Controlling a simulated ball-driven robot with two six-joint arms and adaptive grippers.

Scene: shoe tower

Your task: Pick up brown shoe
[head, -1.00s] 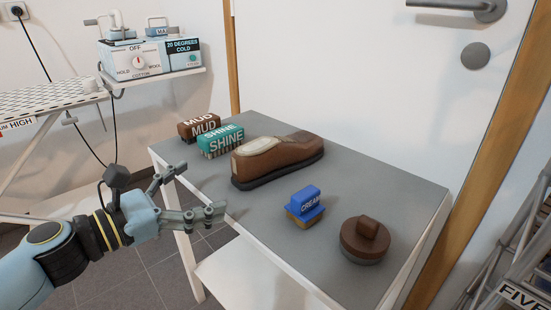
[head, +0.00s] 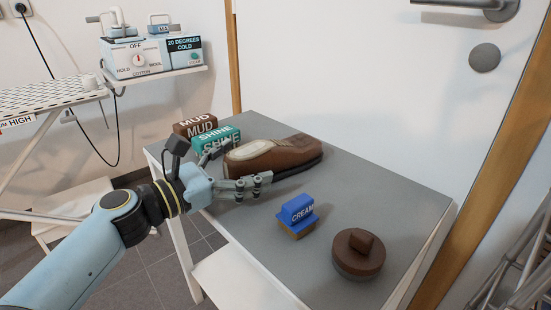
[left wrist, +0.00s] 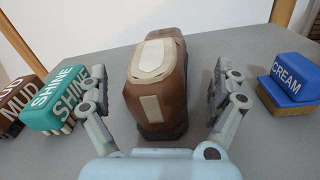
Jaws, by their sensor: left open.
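The brown shoe (head: 285,152) lies on the grey table with its heel end toward my left gripper. It has a pale top panel and a dark sole. My left gripper (head: 248,164) is open at the heel end of the shoe. In the left wrist view, the brown shoe (left wrist: 158,85) sits between the two spread fingers of my left gripper (left wrist: 157,92), with a gap on each side. The fingers do not touch it there. My right gripper is not in view.
On the grey table (head: 365,190), the brown MUD brush (head: 195,127) and teal SHINE brush (head: 215,137) stand left of the shoe, close to my left fingers. The blue CREAM brush (head: 298,213) and a round brown brush (head: 358,255) are nearer the front. A white door stands behind.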

